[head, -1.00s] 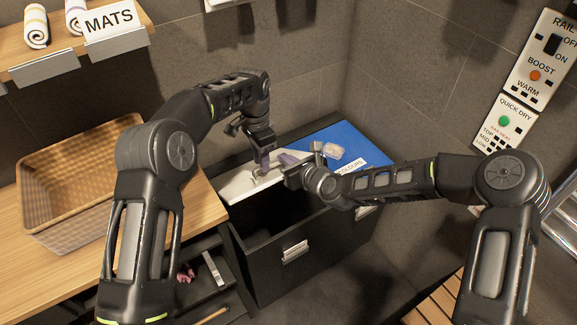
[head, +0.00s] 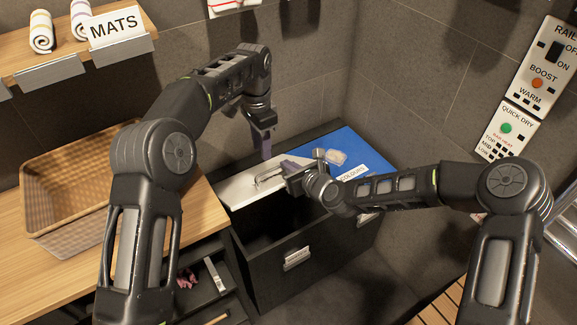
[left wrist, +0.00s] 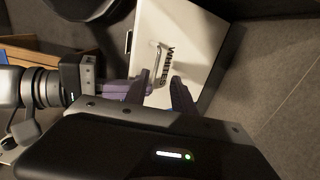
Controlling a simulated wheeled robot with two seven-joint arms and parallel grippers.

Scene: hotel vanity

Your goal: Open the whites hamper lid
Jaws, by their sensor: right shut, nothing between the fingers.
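The white whites lid (head: 238,190) lies over the back part of the left hamper compartment, with the dark opening (head: 268,235) uncovered in front. In the left wrist view the lid (left wrist: 192,30) shows its WHITES lettering and a metal handle (left wrist: 158,62). The handle (head: 268,177) also shows in the head view. My left gripper (head: 265,150) hangs above the lid, apart from the handle; its fingers (left wrist: 163,92) are spread and empty. My right gripper (head: 287,166) is shut and empty beside the handle, at the lid's right side. Whether it touches the lid is unclear.
The blue colours lid (head: 358,150) is to the right, with a pale object (head: 336,157) on it. A wicker basket (head: 70,185) stands on the wooden counter (head: 130,235) at left. A wall panel (head: 505,128) is at far right. Floor in front is free.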

